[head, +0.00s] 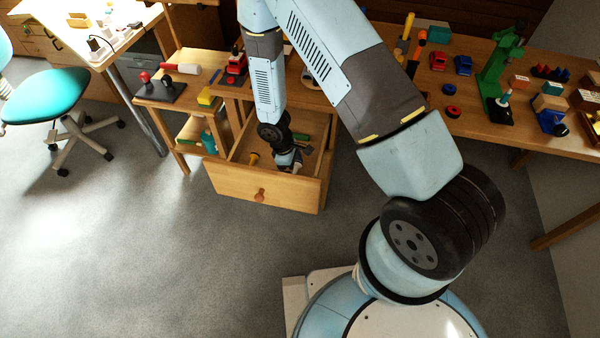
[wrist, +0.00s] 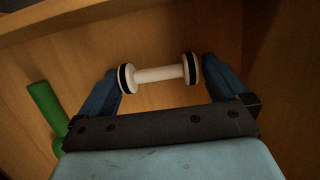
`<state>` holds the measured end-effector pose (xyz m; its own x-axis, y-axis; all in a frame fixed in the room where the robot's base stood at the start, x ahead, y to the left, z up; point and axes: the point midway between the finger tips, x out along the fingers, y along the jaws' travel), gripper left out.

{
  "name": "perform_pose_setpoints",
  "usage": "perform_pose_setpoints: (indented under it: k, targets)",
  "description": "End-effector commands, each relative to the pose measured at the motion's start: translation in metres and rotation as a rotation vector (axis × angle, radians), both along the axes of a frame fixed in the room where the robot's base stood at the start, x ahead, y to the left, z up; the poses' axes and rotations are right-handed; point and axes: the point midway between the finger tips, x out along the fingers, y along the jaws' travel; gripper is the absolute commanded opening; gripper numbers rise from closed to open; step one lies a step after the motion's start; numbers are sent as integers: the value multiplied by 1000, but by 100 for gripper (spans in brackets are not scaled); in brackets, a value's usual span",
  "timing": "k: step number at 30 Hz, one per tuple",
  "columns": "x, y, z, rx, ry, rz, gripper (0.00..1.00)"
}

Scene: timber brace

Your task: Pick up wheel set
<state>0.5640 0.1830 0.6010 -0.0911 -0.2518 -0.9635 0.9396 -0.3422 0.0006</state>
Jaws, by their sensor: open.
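The wheel set (wrist: 158,74) is a pale axle with a white, dark-banded wheel at each end. In the wrist view it lies inside the wooden drawer, between the tips of my gripper (wrist: 160,78). My gripper is open, with one blue finger by each wheel; I cannot tell whether the fingers touch them. In the head view my gripper (head: 290,160) reaches down into the open drawer (head: 262,186), and the wheel set is hidden there.
A green rod (wrist: 46,108) lies in the drawer to the left of my gripper. The drawer walls stand close around my gripper. The workbench (head: 480,100) at right holds toys and a green press (head: 497,70).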

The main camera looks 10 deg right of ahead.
Motion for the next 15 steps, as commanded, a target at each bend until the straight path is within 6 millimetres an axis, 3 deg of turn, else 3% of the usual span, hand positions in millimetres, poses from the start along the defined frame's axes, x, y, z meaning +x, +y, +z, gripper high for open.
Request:
perform_pose_setpoints:
  k: [5,15]
  targets:
    - [0,0,0,0,0,1,99]
    - [0,1,0,1,0,1,66]
